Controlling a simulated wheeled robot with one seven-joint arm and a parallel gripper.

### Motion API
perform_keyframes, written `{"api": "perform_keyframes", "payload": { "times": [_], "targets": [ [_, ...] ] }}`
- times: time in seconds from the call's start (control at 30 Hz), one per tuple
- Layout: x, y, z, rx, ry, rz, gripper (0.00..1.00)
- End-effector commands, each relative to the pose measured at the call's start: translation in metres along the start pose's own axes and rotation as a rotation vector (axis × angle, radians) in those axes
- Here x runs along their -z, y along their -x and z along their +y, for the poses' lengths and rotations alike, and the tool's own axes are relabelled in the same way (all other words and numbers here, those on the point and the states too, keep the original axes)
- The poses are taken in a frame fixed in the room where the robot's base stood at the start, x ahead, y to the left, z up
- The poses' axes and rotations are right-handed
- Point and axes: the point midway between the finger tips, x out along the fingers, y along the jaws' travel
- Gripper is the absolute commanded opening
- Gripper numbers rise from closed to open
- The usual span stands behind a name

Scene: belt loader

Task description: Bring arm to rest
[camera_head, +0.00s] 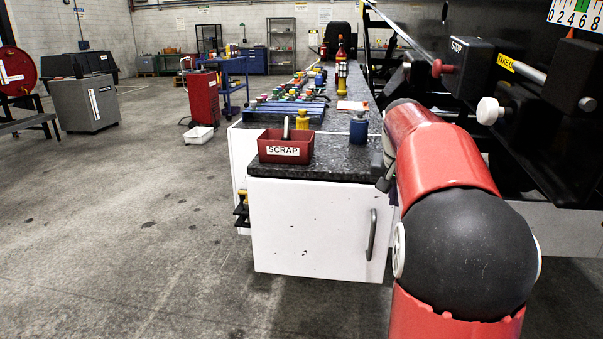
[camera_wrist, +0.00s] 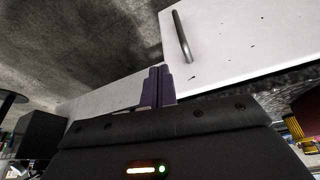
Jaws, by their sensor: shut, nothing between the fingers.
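My arm (camera_head: 437,150), red with a black joint, rises at the right of the head view, in front of the counter's right side. In the wrist view my gripper (camera_wrist: 158,86) has its two dark purple fingers together with nothing between them. It points towards the white cabinet (camera_wrist: 235,45) with its grey handle, and appears apart from it. In the head view the gripper itself is hard to make out beside the arm at the counter's edge.
A red SCRAP bin (camera_head: 286,154), a blue weight-like object (camera_head: 358,130) and a yellow one (camera_head: 302,120) stand on the dark countertop (camera_head: 335,165). The black machine with the STOP box (camera_head: 470,62) is close on the right.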

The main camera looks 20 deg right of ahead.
Motion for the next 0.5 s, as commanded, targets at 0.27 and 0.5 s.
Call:
{"api": "perform_keyframes", "payload": {
  "times": [0.27, 0.5],
  "targets": [
    [-0.05, 0.027, -0.024, 0.062, 0.092, 0.016, 0.0],
    [-0.186, 0.061, -0.053, 0.185, 0.331, 0.057, 0.0]
  ]
}}
